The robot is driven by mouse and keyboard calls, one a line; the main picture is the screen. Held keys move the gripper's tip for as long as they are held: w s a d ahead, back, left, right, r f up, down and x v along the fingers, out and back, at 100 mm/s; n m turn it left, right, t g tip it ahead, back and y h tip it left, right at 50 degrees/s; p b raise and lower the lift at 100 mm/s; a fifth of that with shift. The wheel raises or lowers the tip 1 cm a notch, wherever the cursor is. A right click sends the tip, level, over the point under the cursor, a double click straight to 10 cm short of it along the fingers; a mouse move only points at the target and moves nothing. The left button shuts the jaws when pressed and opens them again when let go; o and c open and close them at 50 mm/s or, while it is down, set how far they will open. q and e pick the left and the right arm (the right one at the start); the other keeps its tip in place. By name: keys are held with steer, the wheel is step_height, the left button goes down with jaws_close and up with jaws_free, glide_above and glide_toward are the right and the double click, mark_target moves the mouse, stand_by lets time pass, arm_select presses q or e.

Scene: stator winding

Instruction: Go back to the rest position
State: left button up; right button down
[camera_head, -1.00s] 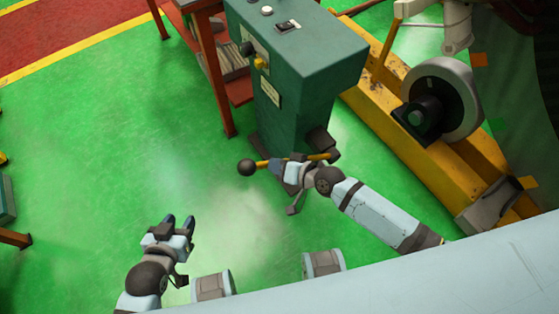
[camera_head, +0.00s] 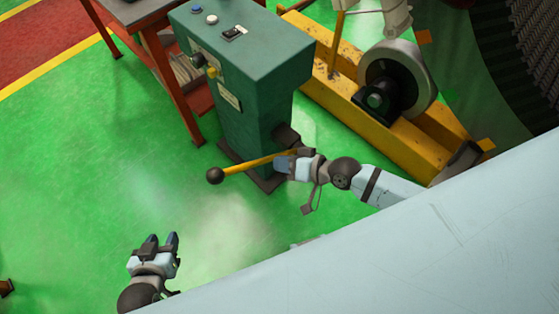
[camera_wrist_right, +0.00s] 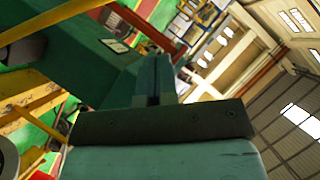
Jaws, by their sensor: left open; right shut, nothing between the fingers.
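My left gripper (camera_head: 161,240) is open and empty over the green floor, at the lower left of the head view. My right gripper (camera_head: 282,164) is shut and empty beside a yellow lever (camera_head: 247,165) with a black ball end (camera_head: 215,175). The lever sticks out from the lower side of a green control cabinet (camera_head: 238,95). In the head view the right fingers overlap the lever's cabinet end; I cannot tell whether they touch. The right wrist view shows the closed fingers (camera_wrist_right: 153,82) pointing away, with the cabinet's green surface at the left (camera_wrist_right: 75,75).
A yellow steel frame (camera_head: 325,75) carrying a grey wheel (camera_head: 405,75) stands right of the cabinet. A large pale surface (camera_head: 400,260) fills the lower right. The green floor (camera_head: 90,170) on the left is clear.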

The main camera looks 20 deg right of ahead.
arm_select(q)
steer(key=shift+d, duration=0.15)
arm_select(e)
steer(key=s+d+f+n+t+h, duration=0.1)
steer(key=s+d+f+n+h, duration=0.2)
steer(key=s+h, duration=0.45)
arm_select(q)
step_height(320, 180, up, 14)
steer(key=a+p, duration=0.1)
steer(key=p, duration=1.6)
steer(key=shift+s+t, duration=0.3)
steer(key=shift+s, duration=0.15)
arm_select(e)
step_height(320, 180, up, 15)
steer(key=d, duration=0.2)
steer(key=shift+s+f+n+t+y, duration=0.2)
steer(key=shift+s+n+t+y, duration=0.1)
steer(key=shift+s+y, duration=0.15)
